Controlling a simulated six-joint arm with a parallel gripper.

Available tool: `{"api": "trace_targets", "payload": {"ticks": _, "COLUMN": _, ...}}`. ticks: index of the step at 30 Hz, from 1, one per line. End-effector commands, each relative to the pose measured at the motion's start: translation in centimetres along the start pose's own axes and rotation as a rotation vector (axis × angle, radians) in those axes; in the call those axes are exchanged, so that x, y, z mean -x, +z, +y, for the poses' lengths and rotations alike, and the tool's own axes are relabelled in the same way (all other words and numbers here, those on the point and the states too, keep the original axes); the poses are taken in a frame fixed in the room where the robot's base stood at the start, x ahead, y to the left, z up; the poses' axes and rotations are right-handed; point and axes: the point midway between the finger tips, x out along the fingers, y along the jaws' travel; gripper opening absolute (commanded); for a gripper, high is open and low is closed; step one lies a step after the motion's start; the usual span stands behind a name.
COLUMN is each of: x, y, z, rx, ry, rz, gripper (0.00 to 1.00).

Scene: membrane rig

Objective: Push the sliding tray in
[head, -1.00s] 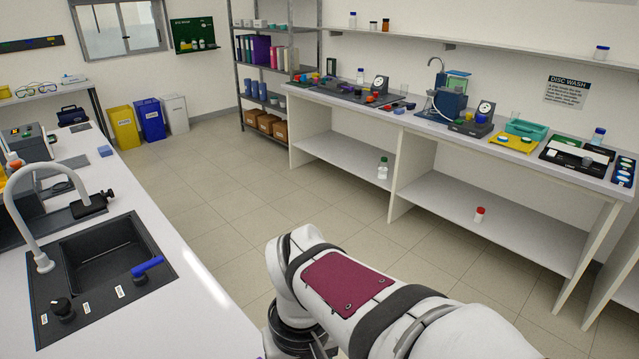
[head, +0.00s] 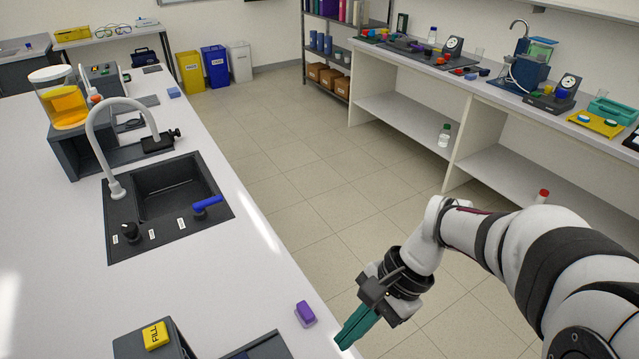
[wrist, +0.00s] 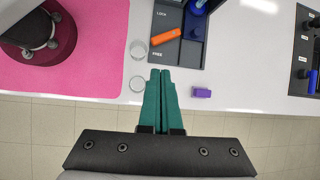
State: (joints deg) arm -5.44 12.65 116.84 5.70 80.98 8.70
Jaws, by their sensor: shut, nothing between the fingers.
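My gripper (head: 350,335) has teal fingers pressed together with nothing between them, at the white counter's front edge. In the wrist view the closed fingertips (wrist: 160,72) point toward a dark grey unit (wrist: 188,54), with a gap between. The unit carries the words LOCK and FREE, an orange lever (wrist: 166,38) near FREE and a blue part (wrist: 197,7). Its top is cut off by the frame. I cannot tell which part is the sliding tray. In the head view a dark panel (head: 262,347) is partly cut off at the bottom edge.
A purple block (head: 305,313) lies near the counter edge, right of the fingertips in the wrist view. Two clear round dishes (wrist: 138,50) (wrist: 137,83) lie left of them, by a pink mat (wrist: 100,62). A dark box bears a yellow FILL block (head: 155,336). A sink (head: 170,190) lies beyond.

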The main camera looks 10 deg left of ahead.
Motion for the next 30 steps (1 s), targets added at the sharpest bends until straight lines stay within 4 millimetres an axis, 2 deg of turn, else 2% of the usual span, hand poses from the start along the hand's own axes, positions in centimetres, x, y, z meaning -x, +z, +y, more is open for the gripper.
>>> {"api": "trace_targets", "payload": {"ticks": 1, "x": -2.0, "y": -1.4, "z": -2.3, "rx": -0.049, "ry": 0.005, "rz": -0.064, "gripper": 0.00}}
{"api": "trace_targets", "payload": {"ticks": 3, "x": -4.7, "y": -3.0, "z": -5.1, "rx": -0.119, "ry": 0.001, "rz": -0.140, "gripper": 0.00}}
{"api": "trace_targets", "payload": {"ticks": 6, "x": -8.0, "y": -4.6, "z": -7.5, "rx": -0.190, "ry": -0.001, "rz": -0.210, "gripper": 0.00}}
{"api": "trace_targets", "payload": {"ticks": 8, "x": -9.2, "y": -5.1, "z": -8.2, "rx": -0.214, "ry": -0.002, "rz": -0.233, "gripper": 0.00}}
{"api": "trace_targets", "payload": {"ticks": 14, "x": -11.4, "y": -5.0, "z": -8.7, "rx": -0.232, "ry": -0.001, "rz": -0.250, "gripper": 0.00}}
{"api": "trace_targets", "payload": {"ticks": 26, "x": -19.8, "y": -2.9, "z": -8.8, "rx": -0.230, "ry": 0.002, "rz": -0.248, "gripper": 0.00}}
{"api": "trace_targets", "payload": {"ticks": 30, "x": -20.9, "y": -1.0, "z": -9.3, "rx": -0.227, "ry": 0.000, "rz": -0.246, "gripper": 0.00}}
